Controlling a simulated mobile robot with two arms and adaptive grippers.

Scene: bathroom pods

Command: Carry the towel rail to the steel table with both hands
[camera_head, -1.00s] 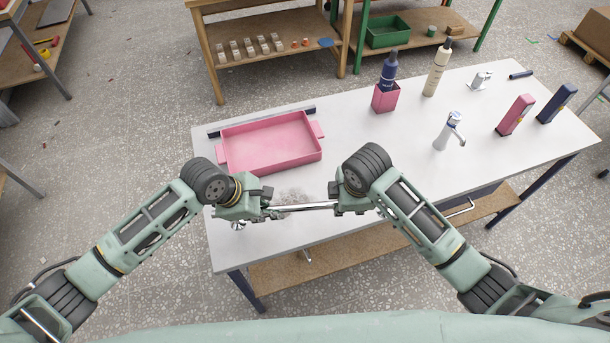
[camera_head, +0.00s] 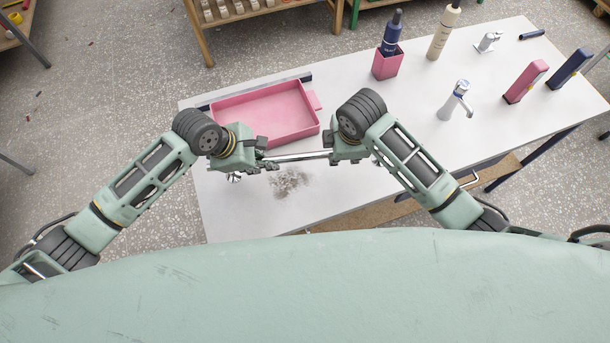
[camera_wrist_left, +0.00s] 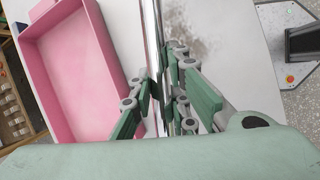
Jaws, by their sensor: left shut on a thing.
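The towel rail (camera_head: 300,157) is a shiny chrome bar, held level over the front left of a pale-topped table (camera_head: 370,170). My left gripper (camera_head: 266,164) is shut on the bar; a chrome end piece shows to its left. In the left wrist view the rail (camera_wrist_left: 152,35) runs up between the fingers of my left gripper (camera_wrist_left: 160,95). My right gripper (camera_head: 333,155) is at the bar's right end; its fingers are mostly hidden by its own wrist, so its grip cannot be seen. I cannot tell whether this table is the steel one.
A pink tray (camera_head: 312,133) lies just behind the rail. A dark grey smudge (camera_head: 290,183) marks the tabletop below it. A pink cup with a blue bottle (camera_head: 390,40), a cream bottle (camera_head: 442,35), a chrome tap (camera_head: 455,103) and pink (camera_head: 525,82) and blue boxes (camera_head: 568,70) stand further right.

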